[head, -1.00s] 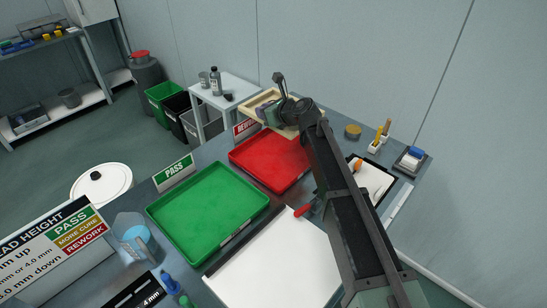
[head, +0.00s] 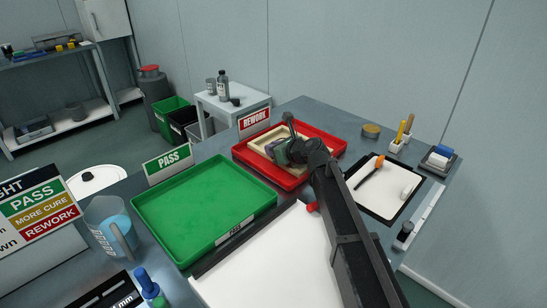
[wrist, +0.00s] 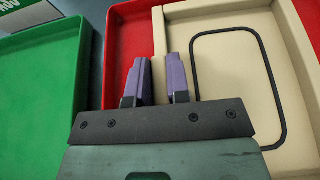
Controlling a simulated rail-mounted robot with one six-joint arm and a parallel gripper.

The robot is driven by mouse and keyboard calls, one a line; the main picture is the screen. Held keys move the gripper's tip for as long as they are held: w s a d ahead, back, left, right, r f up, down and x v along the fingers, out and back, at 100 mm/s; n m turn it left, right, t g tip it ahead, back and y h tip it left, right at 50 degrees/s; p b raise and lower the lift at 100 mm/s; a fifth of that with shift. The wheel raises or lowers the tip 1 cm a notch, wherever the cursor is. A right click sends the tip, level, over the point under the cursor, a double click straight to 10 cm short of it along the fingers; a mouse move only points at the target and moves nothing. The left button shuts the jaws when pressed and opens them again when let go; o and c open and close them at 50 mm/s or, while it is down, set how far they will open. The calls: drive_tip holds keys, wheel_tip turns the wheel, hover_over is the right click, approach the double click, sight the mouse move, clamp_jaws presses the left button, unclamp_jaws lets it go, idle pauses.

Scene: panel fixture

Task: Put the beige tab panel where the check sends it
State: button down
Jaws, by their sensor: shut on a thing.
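The beige tab panel (wrist: 262,45) is over the red REWORK tray (head: 330,143), and in the head view the panel (head: 256,142) shows inside the tray's outline. In the wrist view it has a raised rim and a black rounded line on its face. My gripper (wrist: 158,75) is shut on the panel's left edge, one purple finger on each side of that edge. The red tray's floor (wrist: 122,35) shows left of the panel. I cannot tell whether the panel touches the tray floor. My arm hides part of the panel in the head view.
The empty green PASS tray (head: 195,210) lies left of the red tray. A sign board (head: 40,208) and a blue-filled jug (head: 110,228) stand at the left. A clipboard (head: 385,195), brushes and a white mat (head: 270,265) lie around my arm.

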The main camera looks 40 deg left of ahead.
drive_tip(key=shift+f, duration=0.15)
drive_tip(key=c, duration=1.1)
unclamp_jaws()
drive_tip(key=shift+r, duration=0.45)
wheel_tip(320, 180, up, 4)
drive_tip(key=p, duration=0.5)
hover_over(300, 172)
drive_tip(key=shift+a+r, duration=0.15)
drive_tip(key=shift+a, duration=0.25)
drive_tip(key=shift+d, duration=0.35)
